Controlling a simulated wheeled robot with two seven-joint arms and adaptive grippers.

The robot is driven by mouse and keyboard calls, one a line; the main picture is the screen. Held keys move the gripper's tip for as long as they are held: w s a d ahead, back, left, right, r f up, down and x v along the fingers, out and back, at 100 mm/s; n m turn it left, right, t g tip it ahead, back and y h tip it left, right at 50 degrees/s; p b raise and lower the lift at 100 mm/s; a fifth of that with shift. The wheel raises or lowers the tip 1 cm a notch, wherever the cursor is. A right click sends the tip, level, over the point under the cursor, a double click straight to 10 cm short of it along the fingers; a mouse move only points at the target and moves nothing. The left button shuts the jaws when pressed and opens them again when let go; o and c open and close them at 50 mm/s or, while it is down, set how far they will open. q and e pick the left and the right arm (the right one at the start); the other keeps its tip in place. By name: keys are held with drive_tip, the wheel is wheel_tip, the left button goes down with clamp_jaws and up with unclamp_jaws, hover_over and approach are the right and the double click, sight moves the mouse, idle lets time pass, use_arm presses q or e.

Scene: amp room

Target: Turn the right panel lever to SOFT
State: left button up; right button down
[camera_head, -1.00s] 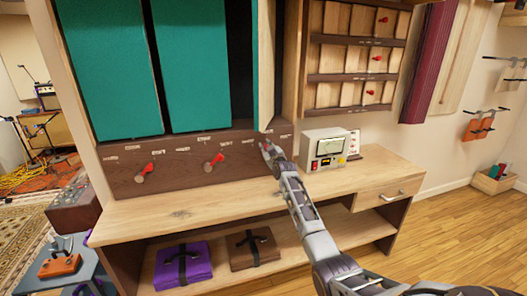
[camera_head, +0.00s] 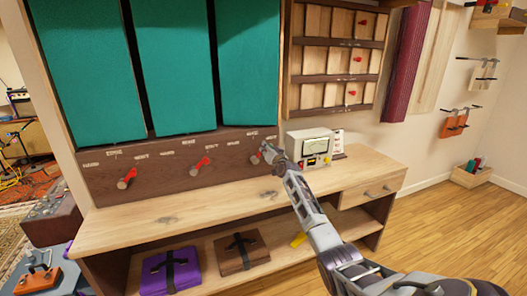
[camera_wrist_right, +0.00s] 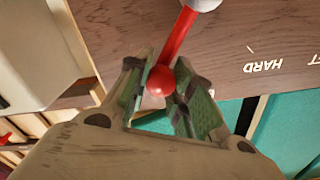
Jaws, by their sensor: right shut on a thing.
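The right panel lever has a pale round hub (camera_head: 255,159) on the dark wood strip below the right teal panel (camera_head: 250,60). My right gripper (camera_head: 266,150) is at this lever and covers most of its handle in the head view. In the right wrist view, the lever's red rod (camera_wrist_right: 177,42) ends in a red ball (camera_wrist_right: 161,81), and my right gripper (camera_wrist_right: 160,88) is shut on that ball. The HARD label (camera_wrist_right: 263,67) lies right of the rod there, with part of another label ending in FT beyond it. My left gripper is out of view.
Two other red levers, the middle (camera_head: 200,166) and the left (camera_head: 126,179), sit on the same strip. A meter box (camera_head: 310,148) stands close to the right gripper on the wooden desk (camera_head: 240,195). Purple and brown cases lie on the shelf below.

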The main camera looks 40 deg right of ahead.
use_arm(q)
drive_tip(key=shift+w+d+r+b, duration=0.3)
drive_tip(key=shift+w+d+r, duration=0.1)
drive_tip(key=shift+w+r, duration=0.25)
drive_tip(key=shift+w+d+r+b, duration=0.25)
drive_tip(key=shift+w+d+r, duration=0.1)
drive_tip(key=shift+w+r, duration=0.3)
use_arm(e)
drive_tip(key=shift+s+d+f+m, duration=0.2)
drive_tip(key=shift+d+f+m, duration=0.4)
drive_tip(key=shift+m, duration=0.5)
drive_tip(key=c, duration=1.2)
unclamp_jaws()
drive_tip(key=shift+c, duration=0.2)
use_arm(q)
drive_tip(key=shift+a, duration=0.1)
use_arm(e)
drive_tip(key=shift+s, duration=0.1)
drive_tip(key=v, duration=1.1)
drive_tip(key=shift+s, duration=0.35)
